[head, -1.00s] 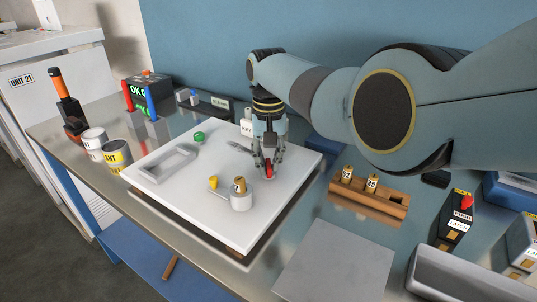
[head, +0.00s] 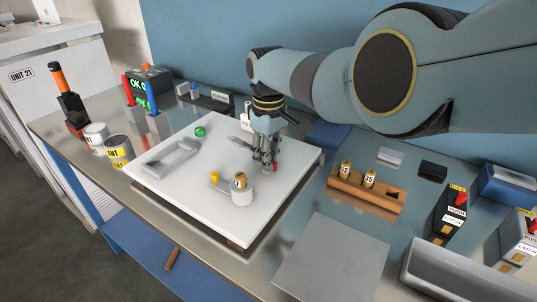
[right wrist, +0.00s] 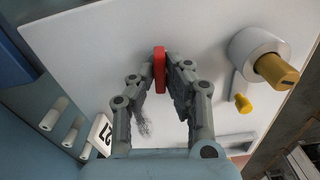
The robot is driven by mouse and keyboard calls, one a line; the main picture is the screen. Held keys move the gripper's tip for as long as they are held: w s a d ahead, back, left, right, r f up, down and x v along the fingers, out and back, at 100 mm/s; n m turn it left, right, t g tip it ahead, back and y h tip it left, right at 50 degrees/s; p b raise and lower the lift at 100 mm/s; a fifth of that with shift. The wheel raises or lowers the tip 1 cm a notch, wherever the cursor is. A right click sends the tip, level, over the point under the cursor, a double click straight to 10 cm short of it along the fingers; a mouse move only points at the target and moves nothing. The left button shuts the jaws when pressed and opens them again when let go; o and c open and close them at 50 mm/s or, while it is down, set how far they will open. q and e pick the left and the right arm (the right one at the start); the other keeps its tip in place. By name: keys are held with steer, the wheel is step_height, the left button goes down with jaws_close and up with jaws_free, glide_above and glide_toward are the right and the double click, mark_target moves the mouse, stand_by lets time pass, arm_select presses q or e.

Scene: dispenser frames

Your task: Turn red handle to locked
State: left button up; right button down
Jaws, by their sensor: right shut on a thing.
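The red handle (head: 275,168) is a small red bar on the white panel (head: 190,210). My right gripper (head: 268,164) reaches down to the panel and is shut on the red handle. In the right wrist view the handle (right wrist: 159,68) stands between the fingertips of the right gripper (right wrist: 166,62), nearly upright in the picture. The fingers hide part of it in the head view. No locked marking is readable beside it. My left gripper is not in view.
A white cylinder with a brass top (head: 241,190), a yellow knob (head: 214,176), a green button (head: 200,132) and a pale raised handle (head: 172,157) are on the panel. A wooden block with brass cylinders (head: 365,196) stands right of it. A grey plate (head: 330,262) lies in front.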

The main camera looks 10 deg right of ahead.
steer(key=shift+w+r+n, duration=0.1)
steer(key=shift+n, duration=0.2)
stand_by(0.4)
steer(key=c, duration=1.4)
jaws_free()
steer(key=shift+o, duration=0.2)
step_height(320, 180, up, 12)
